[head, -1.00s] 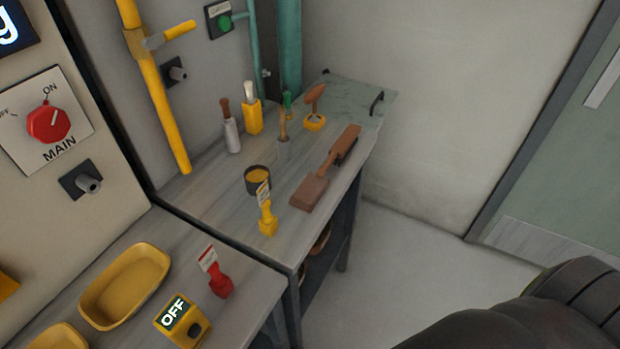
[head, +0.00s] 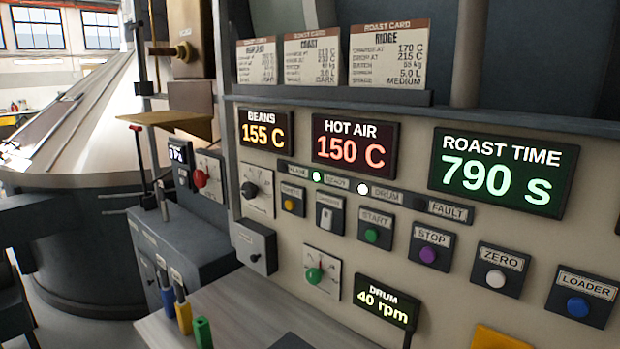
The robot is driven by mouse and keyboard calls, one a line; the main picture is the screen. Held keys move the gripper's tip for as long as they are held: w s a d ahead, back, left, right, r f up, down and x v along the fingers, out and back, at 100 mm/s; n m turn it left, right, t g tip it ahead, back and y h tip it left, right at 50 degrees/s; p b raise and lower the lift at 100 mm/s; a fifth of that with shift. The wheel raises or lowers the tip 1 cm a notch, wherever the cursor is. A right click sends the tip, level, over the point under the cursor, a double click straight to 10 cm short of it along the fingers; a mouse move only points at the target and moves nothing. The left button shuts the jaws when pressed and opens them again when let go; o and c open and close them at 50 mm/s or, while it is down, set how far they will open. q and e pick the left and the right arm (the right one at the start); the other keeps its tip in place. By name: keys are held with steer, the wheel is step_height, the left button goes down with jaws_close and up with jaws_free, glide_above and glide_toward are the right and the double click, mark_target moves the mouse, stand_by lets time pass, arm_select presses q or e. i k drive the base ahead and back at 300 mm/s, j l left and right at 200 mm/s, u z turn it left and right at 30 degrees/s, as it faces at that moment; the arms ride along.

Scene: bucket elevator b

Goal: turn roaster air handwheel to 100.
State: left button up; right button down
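The roaster control panel (head: 420,260) fills the right and middle of the head view. I cannot pick out a handwheel marked for air. A black pointer knob (head: 250,190) sits on a white dial plate at the panel's left, its label too small to read. A green knob (head: 313,275) on another white dial is lower down. A red knob (head: 200,178) is on a plate further left. The hot air display (head: 354,142) reads 150 C. Neither of my grippers shows.
The beans display (head: 266,134) reads 155 C, the roast time display (head: 502,172) 790 s, the drum display (head: 384,302) 40 rpm. A large metal drum-like vessel (head: 90,200) stands at the left.

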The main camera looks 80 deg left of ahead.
mark_target(200, 177)
steer(key=l+u, duration=0.1)
steer(key=u, duration=0.4)
steer(key=l+u, duration=0.1)
steer(key=u, duration=0.4)
steer(key=l+u, duration=0.1)
steer(key=u, duration=0.9)
steer(key=k+l+u, duration=0.1)
steer(key=u, duration=0.9)
steer(key=i, duration=0.1)
steer(key=j+u, duration=0.05)
